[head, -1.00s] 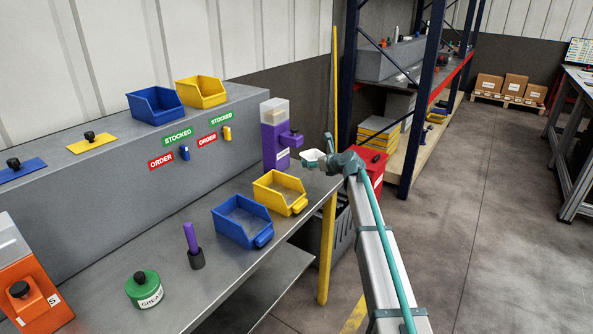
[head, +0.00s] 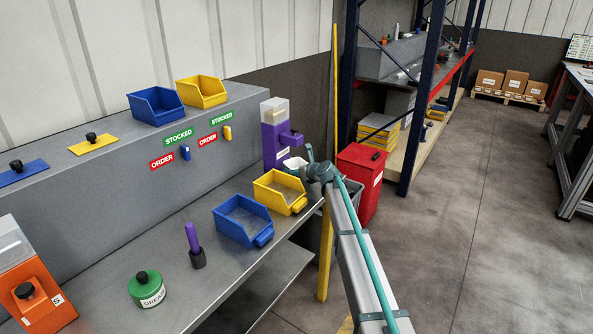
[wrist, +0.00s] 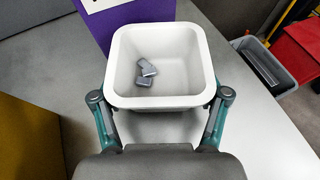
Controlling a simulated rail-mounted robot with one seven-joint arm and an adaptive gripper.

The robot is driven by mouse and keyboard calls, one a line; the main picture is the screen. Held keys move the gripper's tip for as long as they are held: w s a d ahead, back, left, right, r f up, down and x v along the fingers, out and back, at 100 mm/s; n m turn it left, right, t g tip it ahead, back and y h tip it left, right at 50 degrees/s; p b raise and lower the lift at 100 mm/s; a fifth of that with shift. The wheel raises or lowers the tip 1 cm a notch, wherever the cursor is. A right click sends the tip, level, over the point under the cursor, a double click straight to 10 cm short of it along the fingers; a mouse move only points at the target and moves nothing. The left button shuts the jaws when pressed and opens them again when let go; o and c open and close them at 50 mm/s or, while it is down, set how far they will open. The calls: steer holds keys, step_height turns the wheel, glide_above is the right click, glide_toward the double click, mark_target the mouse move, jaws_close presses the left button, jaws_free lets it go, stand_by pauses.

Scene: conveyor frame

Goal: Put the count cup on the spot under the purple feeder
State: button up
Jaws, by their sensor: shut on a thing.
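The count cup (wrist: 185,60) is a white square cup, upright in the wrist view, with a few small grey metal pieces inside. My gripper (wrist: 160,105) is shut on it, one finger at each side. In the head view the cup (head: 295,164) shows small, in front of the purple feeder (head: 273,147), below and close to its knob-like outlet. The feeder's base (wrist: 125,22) is right behind the cup in the wrist view. The spot under the feeder is hidden. Whether the cup touches the bench I cannot tell.
A yellow bin (head: 277,199) stands just left of my gripper, with a blue bin (head: 240,236) nearer. The bench edge is close on the right. A red cabinet (head: 361,185) and a grey bin (wrist: 268,68) stand beyond it.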

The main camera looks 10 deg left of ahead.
steer(key=shift+a+f, duration=0.15)
steer(key=shift+f, duration=0.05)
steer(key=shift+w+f, duration=0.1)
steer(key=shift+f, duration=0.05)
steer(key=o, duration=1.2)
steer(key=shift+r, duration=0.2)
steer(key=b+v, duration=0.1)
steer(key=v, duration=1.1)
steer(key=shift+f, duration=0.1)
